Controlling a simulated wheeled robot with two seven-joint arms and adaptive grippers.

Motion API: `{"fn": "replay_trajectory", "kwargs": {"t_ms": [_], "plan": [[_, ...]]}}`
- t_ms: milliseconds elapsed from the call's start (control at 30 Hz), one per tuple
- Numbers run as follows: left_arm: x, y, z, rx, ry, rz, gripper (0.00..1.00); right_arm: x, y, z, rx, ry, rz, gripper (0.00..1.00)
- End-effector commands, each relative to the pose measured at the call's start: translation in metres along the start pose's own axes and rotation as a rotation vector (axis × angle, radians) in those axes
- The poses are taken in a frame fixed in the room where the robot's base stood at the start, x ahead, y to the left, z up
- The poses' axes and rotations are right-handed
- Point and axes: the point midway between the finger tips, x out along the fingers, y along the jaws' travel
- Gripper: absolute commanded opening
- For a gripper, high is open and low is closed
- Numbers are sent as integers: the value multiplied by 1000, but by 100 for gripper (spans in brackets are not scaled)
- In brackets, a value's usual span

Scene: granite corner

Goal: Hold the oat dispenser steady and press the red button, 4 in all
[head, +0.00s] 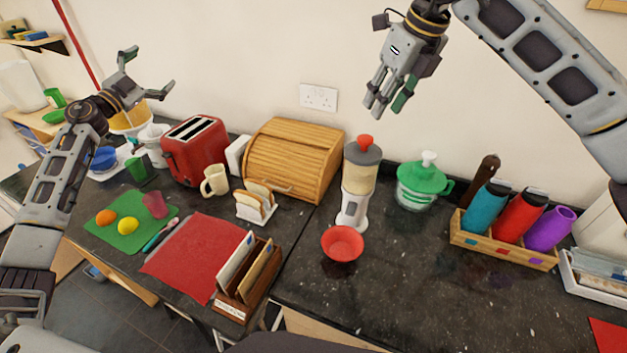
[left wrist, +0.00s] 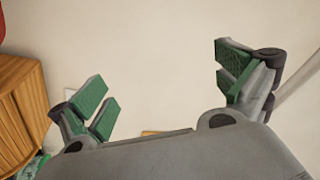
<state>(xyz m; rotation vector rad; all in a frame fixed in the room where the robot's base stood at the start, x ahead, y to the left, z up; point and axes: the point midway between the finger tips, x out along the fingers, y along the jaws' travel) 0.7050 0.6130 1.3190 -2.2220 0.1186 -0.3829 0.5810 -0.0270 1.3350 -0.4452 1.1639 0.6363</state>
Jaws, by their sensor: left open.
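The oat dispenser (head: 358,185) stands upright on the dark granite counter in the head view, with a white body, a pale-filled container and a grey cap. Its red button (head: 366,142) sits on top. A red bowl (head: 342,243) is on the counter just in front of its base. My left gripper (head: 150,70) is open and empty, raised at the left, well away from the dispenser; its spread green-padded fingers (left wrist: 165,90) show in the left wrist view. My right gripper (head: 386,103) hangs above the dispenser's top, apart from it, fingers pointing down; its opening is unclear from this angle.
A wooden bread box (head: 293,160) and toast rack (head: 256,204) stand left of the dispenser. A green-lidded jar (head: 422,186) is close on its right, then a wooden crate of bottles (head: 505,248). The counter right of the bowl is clear.

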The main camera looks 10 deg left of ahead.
Motion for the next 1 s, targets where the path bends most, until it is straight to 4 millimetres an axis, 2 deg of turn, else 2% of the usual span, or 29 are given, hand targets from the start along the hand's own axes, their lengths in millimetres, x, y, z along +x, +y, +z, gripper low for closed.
{"fn": "replay_trajectory", "kwargs": {"t_ms": [33,200,500,767,1000], "plan": [[6,17,-8,-25,20,29,100,0,0,0,0,0,0,36],[22,71,-31,-123,77,125,100,0,0,0,0,0,0,36],[37,166,-78,-300,167,304,100,0,0,0,0,0,0,36],[37,248,-124,-460,235,470,100,0,0,0,0,0,0,36],[24,321,-169,-613,284,634,100,0,0,0,0,0,0,36]]}}
